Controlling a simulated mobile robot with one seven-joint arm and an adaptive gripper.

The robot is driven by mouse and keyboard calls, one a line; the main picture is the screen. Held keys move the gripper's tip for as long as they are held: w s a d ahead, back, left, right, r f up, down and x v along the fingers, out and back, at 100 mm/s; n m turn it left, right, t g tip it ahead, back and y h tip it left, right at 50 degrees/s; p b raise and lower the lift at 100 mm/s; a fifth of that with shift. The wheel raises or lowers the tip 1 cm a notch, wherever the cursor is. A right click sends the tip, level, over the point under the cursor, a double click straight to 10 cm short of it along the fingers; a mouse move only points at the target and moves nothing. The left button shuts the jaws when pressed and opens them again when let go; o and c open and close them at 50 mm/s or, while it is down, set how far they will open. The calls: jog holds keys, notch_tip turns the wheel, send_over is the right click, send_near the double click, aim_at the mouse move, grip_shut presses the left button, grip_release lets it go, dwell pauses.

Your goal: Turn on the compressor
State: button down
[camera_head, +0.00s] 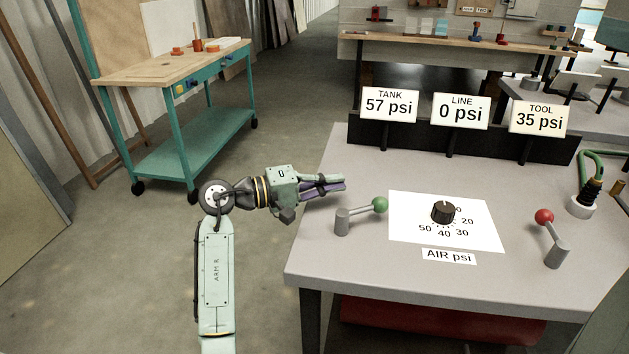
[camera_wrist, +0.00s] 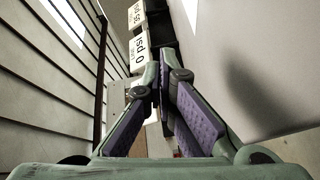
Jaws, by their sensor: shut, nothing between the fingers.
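A grey workbench (camera_head: 330,255) holds a green-knobbed lever (camera_head: 380,205) at the left, leaning right. A red-knobbed lever (camera_head: 544,216) stands at the right, leaning left. No part is labelled as the compressor. My gripper (camera_head: 342,185) is shut and empty, over the bench's left edge, behind and left of the green knob and apart from it. Its purple-padded fingers show in the wrist view (camera_wrist: 165,92), where the levers cannot be made out.
Signs at the back read TANK 57 psi (camera_head: 389,105), LINE 0 psi (camera_head: 461,111) and TOOL 35 psi (camera_head: 537,118). A green hose (camera_head: 590,155) stands at the right. A red rounded body (camera_head: 440,325) shows under the bench. A teal-framed table (camera_head: 165,70) stands back left; floor between is clear.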

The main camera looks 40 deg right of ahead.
jog(key=x, duration=0.3)
jog(key=shift+s+d+r+p, duration=0.1)
jog(key=shift+s+d+p, duration=0.05)
jog(key=shift+d+p, duration=0.2)
jog(key=shift+s+a+f+p, duration=0.15)
jog(key=shift+s+p, duration=0.05)
jog(key=shift+s, duration=0.4)
jog(key=shift+s+a+f+p, duration=0.15)
jog(key=shift+s, duration=0.5)
jog(key=shift+s+f, duration=0.25)
jog(key=shift+s, duration=0.4)
jog(key=shift+s+d+f+m+g+y, duration=0.1)
jog(key=shift+s+m+g+y, duration=0.2)
jog(key=shift+s+m+g, duration=0.3)
jog(key=shift+s, duration=0.1)
